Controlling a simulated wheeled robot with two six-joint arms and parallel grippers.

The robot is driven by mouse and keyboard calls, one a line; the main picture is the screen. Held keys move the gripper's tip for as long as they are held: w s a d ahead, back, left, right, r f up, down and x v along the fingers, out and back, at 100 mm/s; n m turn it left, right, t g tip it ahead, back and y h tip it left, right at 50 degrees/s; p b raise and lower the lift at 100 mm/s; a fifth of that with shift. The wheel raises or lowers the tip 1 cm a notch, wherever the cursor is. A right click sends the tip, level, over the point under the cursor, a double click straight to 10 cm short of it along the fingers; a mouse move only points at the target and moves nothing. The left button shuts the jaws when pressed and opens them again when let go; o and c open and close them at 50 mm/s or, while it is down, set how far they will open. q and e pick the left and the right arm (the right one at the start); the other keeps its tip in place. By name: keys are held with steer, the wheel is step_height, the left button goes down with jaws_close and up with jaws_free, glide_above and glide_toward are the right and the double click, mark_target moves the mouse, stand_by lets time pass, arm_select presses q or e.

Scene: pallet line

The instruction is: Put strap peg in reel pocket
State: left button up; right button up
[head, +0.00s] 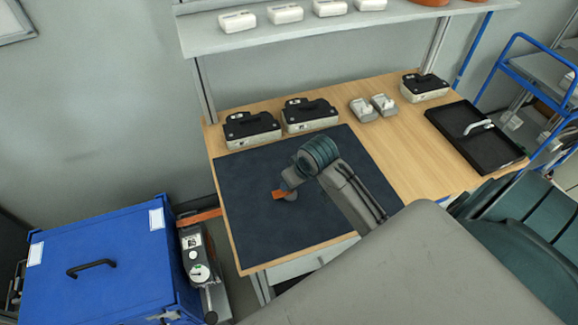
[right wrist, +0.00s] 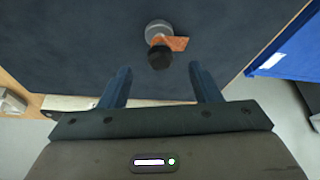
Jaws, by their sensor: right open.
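The strap peg (head: 279,194), small with an orange tab, shows on the dark mat in the head view, partly behind my arm. In the right wrist view the peg (right wrist: 158,58) has a grey round part, an orange tab and a dark knob. My right gripper (right wrist: 160,72) is open and empty, with its two blue fingers either side of the knob's line and the peg just beyond the fingertips. In the head view my right arm hides its fingers. A grey device with a round dial (head: 199,262), possibly the reel, stands beside the blue cabinet; I cannot make out a pocket. My left gripper is out of view.
Black-topped cases (head: 251,128) and grey chargers (head: 372,107) line the table's back. A black tray (head: 476,136) lies at the right. The blue cabinet (head: 95,265) stands at the lower left, an orange strap (head: 199,217) beside it. The mat (head: 252,225) is otherwise clear.

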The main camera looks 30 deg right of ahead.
steer(key=shift+p+x, duration=0.35)
steer(key=shift+x, duration=0.75)
steer(key=p+x, duration=0.1)
steer(key=x, duration=0.2)
steer(key=shift+w+f+p, duration=0.1)
steer(key=shift+w+p, duration=0.1)
steer(key=shift+p, duration=0.2)
steer(key=shift+w+f, duration=0.25)
steer(key=shift+f, duration=0.4)
steer(key=shift+c, duration=0.5)
steer(key=c, duration=1.1)
jaws_close()
steer(key=shift+r, duration=0.1)
